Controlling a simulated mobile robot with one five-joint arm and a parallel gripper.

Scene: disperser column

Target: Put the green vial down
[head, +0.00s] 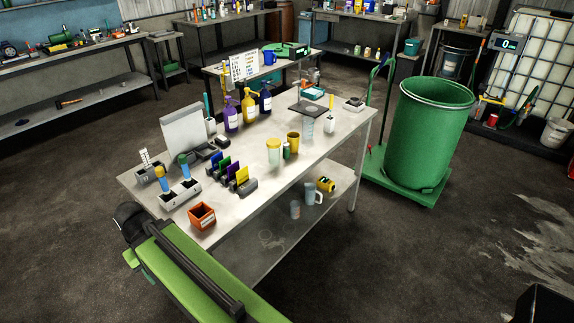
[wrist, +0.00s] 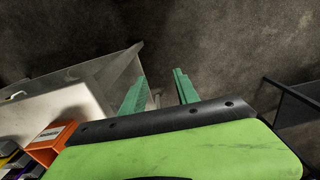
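No vial shows in my gripper (wrist: 160,90); its two green fingers stand apart in the wrist view, with only floor and a bit of table frame between them. In the head view my arm crosses the table's near-left corner, and the fingertips are hard to make out. A small green bottle (head: 287,151) stands upright on the table (head: 245,199), between a pale yellow-topped beaker and a yellow cup. A light grey rack (head: 181,194) holds blue items, one with a green top (head: 183,160). I cannot tell which of these is the green vial.
An orange square bin (head: 202,216) stands near the table's front-left edge, close to my arm; it also shows in the wrist view (wrist: 50,144). Colored cards in holders (head: 243,180) stand behind it. A large green barrel (head: 428,130) stands right of the table. The table's front edge is mostly bare.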

